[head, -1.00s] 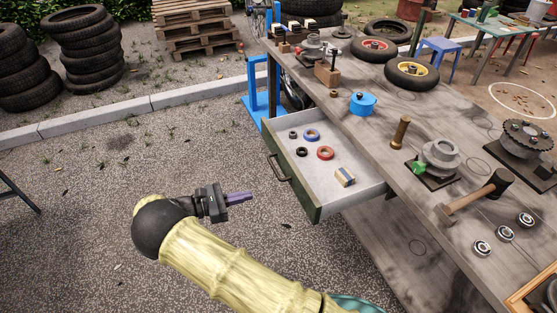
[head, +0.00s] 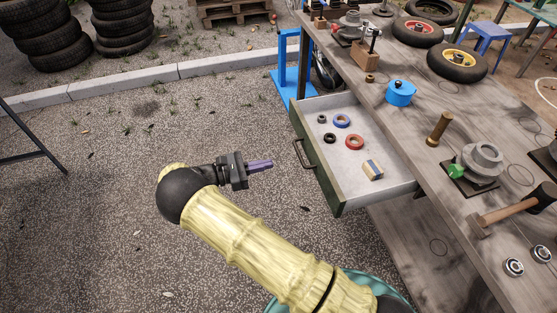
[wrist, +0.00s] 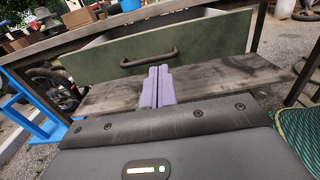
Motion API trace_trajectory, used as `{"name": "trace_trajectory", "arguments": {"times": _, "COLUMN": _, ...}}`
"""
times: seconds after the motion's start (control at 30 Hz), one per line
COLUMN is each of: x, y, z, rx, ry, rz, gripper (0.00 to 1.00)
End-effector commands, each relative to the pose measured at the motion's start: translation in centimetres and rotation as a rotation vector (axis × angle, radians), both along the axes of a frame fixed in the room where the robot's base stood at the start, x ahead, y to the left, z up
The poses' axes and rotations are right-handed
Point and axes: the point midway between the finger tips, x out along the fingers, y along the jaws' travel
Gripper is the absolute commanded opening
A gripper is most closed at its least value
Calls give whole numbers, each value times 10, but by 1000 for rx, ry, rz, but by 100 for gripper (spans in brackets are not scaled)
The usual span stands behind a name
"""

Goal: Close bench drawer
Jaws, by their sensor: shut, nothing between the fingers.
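The bench drawer (head: 319,172) is pulled open from the workbench (head: 462,112). It has a green front with a dark bar handle (head: 303,153), and its light tray holds a few rings and a small box. In the wrist view the green drawer front (wrist: 200,52) faces me, with its handle (wrist: 150,59) just above the fingertips. My gripper (head: 270,164) is shut and empty, its purple fingers pointing at the drawer front from the left, with a gap between. The fingers also show in the wrist view (wrist: 158,72).
A blue stand (head: 291,65) is beyond the drawer at the bench's far end. A hammer (head: 515,208), a blue pot (head: 400,92) and a vise-like fixture (head: 480,162) sit on the bench top. The gravel left of the drawer is clear.

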Motion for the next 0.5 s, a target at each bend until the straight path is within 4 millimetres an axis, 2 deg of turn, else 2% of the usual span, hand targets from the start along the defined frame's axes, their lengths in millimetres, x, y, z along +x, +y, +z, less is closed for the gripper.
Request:
{"name": "trace_trajectory", "arguments": {"times": 0.17, "x": 6, "y": -22, "z": 0, "rx": -1, "ry": 0, "rz": 2, "gripper": 0}}
{"name": "trace_trajectory", "arguments": {"times": 0.5, "x": 25, "y": -79, "z": 0, "rx": -1, "ry": 0, "rz": 1, "gripper": 0}}
